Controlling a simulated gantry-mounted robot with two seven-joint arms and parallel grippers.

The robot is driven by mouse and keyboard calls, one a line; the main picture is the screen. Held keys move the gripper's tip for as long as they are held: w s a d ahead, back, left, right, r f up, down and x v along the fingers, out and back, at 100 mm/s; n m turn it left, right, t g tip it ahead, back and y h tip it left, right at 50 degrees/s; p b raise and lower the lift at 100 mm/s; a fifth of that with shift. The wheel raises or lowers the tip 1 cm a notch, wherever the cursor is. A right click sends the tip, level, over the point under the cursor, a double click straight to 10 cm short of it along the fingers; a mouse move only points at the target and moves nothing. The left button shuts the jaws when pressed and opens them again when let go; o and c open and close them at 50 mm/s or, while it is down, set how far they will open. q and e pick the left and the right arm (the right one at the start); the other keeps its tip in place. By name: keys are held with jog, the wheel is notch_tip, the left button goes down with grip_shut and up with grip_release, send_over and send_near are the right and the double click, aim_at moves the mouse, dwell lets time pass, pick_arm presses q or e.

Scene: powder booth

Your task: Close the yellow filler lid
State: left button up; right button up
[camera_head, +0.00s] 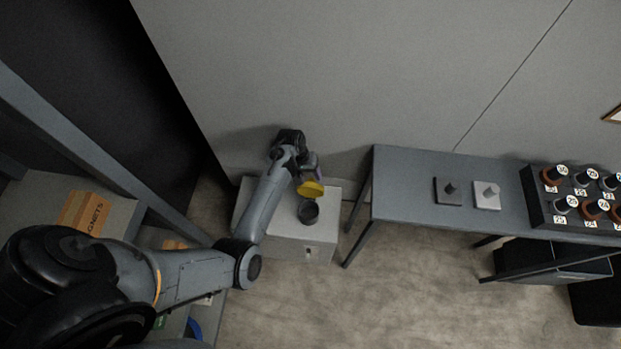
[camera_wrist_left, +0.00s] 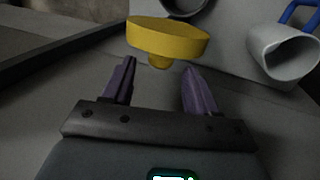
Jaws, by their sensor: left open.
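The yellow filler lid (camera_head: 311,188) is raised at the back edge of the dark round filler neck (camera_head: 308,213), whose mouth is uncovered. The neck stands on a pale box-shaped unit (camera_head: 288,246). In the left wrist view the lid (camera_wrist_left: 165,36) shows as a thick disc with a small knob pointing towards me. My left gripper (camera_head: 311,171) is just behind the lid in the head view. In the wrist view its two purple fingers (camera_wrist_left: 160,78) are apart, with the knob just beyond and between their tips. No contact is clear. My right gripper is not in view.
A grey cup-like part with a blue handle (camera_wrist_left: 280,52) is at the right of the wrist view. A grey table (camera_head: 405,187) to the right bears two small plates with knobs and a dark rack (camera_head: 537,200). An orange box (camera_head: 84,212) sits on the left shelf.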

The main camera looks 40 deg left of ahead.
pick_arm(q)
jog(key=shift+b+x, duration=0.3)
jog(key=shift+x, duration=1.2)
jog(key=shift+c, duration=0.4)
grip_shut()
